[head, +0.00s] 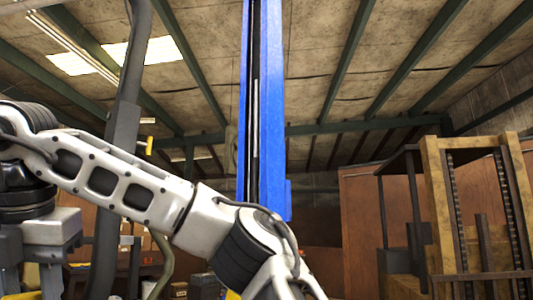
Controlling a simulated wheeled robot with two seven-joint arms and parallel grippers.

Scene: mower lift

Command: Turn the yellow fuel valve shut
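A small yellow piece (149,145) shows at the left, just right of a dark grey upright bar. It looks like a short upright lever and may be the fuel valve, but it is too small to be sure or to read how far it is turned. My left arm comes in from the left, passes below the yellow piece and runs down to the bottom edge right of centre. Its gripper is out of the picture. My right arm and gripper do not show.
The dark grey bar (117,150) rises at the left behind my arm. A tall blue post (268,110) stands in the centre. A worn yellow lift-like frame (438,195) stands at the right, before brown panels (362,230). Space between post and frame looks open.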

